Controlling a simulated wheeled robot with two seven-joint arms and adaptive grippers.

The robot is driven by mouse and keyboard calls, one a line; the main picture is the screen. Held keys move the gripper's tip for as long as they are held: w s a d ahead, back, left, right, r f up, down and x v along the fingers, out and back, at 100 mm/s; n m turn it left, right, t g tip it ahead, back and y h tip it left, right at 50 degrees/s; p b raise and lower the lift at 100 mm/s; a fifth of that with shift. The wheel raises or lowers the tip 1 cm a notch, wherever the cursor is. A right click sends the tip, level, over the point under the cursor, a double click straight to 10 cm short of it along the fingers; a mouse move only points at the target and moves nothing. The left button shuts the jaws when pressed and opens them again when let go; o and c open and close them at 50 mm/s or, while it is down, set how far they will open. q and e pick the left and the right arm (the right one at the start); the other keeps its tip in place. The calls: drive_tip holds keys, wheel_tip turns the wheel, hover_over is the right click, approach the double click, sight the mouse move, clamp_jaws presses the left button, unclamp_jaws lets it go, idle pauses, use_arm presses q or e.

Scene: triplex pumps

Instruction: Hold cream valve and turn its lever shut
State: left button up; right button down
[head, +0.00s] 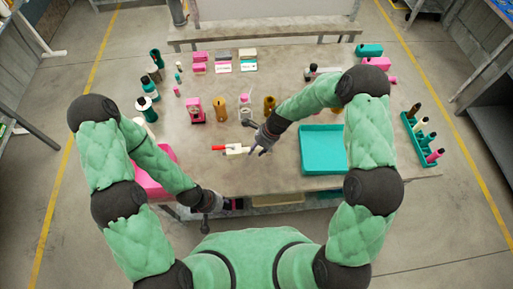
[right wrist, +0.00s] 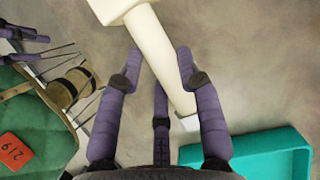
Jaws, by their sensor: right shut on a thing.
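The cream valve (head: 236,151) with its red lever (head: 217,148) is in the middle of the table, near its front, in the head view. My right gripper (head: 262,149) is at the valve's right end. In the right wrist view, the valve's cream body (right wrist: 160,55) runs between the purple fingers of that gripper (right wrist: 160,72), which is shut on it. The red lever is out of that view. My left gripper (head: 236,204) is lower, at the table's front edge, apart from the valve. Its fingers are too small to read.
A teal tray (head: 323,129) lies right of the valve. Pink, amber and clear bottles (head: 219,107) stand behind it. A pink container (head: 150,184) is at the left front, partly behind my left arm. A teal rack (head: 412,143) holds bottles at the right edge.

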use_arm(q)
drive_tip(key=shift+f+b, duration=2.1)
drive_tip(key=shift+f, duration=0.05)
use_arm(e)
drive_tip(key=shift+f, duration=3.4)
use_arm(q)
drive_tip(key=shift+o, duration=1.1)
wheel_tip(320, 180, up, 20)
drive_tip(key=r+m+g+y, duration=0.1)
drive_tip(key=m+g+y, duration=0.25)
drive_tip(key=m, duration=1.65)
hover_over(223, 148)
drive_tip(key=w+a, duration=0.2)
drive_tip(key=w, duration=0.1)
drive_tip(key=shift+t+y, duration=0.25)
drive_tip(key=shift+t, duration=0.2)
drive_tip(key=f, duration=0.4)
drive_tip(key=s+f, duration=0.1)
drive_tip(key=f, duration=0.3)
drive_tip(key=s+f, duration=0.1)
drive_tip(key=f, duration=0.3)
drive_tip(key=shift+s, duration=0.1)
